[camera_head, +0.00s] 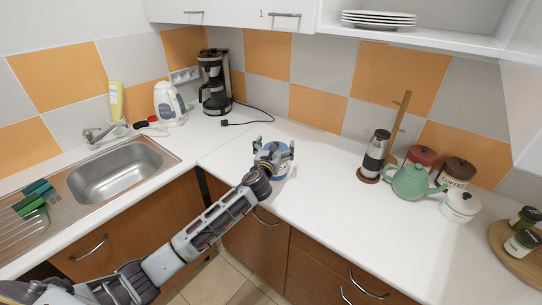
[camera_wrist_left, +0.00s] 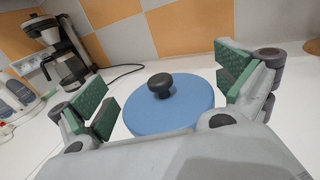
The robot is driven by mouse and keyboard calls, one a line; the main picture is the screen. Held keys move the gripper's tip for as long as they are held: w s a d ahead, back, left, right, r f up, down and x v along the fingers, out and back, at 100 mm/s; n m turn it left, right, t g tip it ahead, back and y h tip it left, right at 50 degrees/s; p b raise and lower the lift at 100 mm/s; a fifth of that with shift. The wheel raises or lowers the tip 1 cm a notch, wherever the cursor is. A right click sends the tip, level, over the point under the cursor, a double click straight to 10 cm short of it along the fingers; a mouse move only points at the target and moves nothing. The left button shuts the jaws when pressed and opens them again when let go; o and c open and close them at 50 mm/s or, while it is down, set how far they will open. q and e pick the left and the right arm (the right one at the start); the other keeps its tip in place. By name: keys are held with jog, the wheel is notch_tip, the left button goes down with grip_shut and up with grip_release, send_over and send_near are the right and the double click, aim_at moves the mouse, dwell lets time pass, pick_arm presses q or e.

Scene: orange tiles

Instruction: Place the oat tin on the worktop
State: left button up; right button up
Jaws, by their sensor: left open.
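The oat tin (camera_head: 281,168), pale with a blue lid, stands upright on the white worktop (camera_head: 330,185) near the inner corner. In the left wrist view its round blue lid (camera_wrist_left: 180,108) with a dark knob fills the middle. My left gripper (camera_head: 274,146) is open, its green-padded fingers to either side of the tin with visible gaps. The gripper partly hides the tin in the head view, and its lower body is hidden in the wrist view. My right gripper is not in view.
A coffee maker (camera_head: 214,82) with a loose cord and a white kettle (camera_head: 169,103) stand behind to the left, beside the sink (camera_head: 118,172). A grinder (camera_head: 375,153), green teapot (camera_head: 411,181) and canisters stand right. The worktop between is clear.

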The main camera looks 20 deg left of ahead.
pick_arm(q)
jog(key=s, duration=1.2)
jog(key=shift+d, duration=0.3)
jog(key=shift+f, duration=0.1)
dwell(0.6)
